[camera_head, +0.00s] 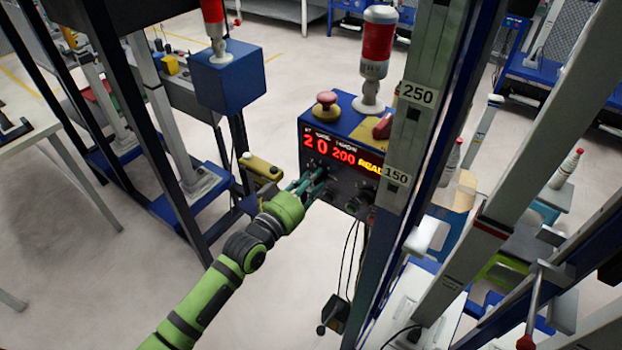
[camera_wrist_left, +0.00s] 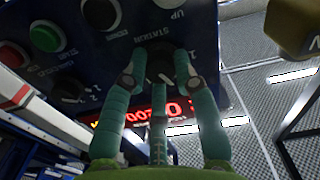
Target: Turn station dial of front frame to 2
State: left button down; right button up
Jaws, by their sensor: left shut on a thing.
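The front frame's control box (camera_head: 340,135) is a blue box with a dark face. Its red display (camera_head: 342,152) reads 2, 0, 200 and a partly hidden word. My left gripper (camera_head: 316,182) reaches the left part of the face, below the display. In the left wrist view, the station dial (camera_wrist_left: 160,62) is a dark knob beside the word STATION. The teal fingers of my left gripper (camera_wrist_left: 158,72) are closed around it, hiding much of it and its pointer. My right gripper is not in view.
In the wrist view, a green start button (camera_wrist_left: 46,37), a red button (camera_wrist_left: 12,55), black buttons (camera_wrist_left: 101,14) and another dial (camera_wrist_left: 70,90) share the face. A yellow-topped part (camera_head: 262,167) lies left of the gripper. A grey upright (camera_head: 412,130) stands close right of the display.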

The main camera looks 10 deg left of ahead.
pick_arm(q)
jog(key=shift+f+n, duration=0.1)
jog(key=shift+n, duration=1.4)
jog(key=c, duration=1)
grip_release()
jog(key=shift+o, duration=0.2)
jog(key=v, duration=1.2)
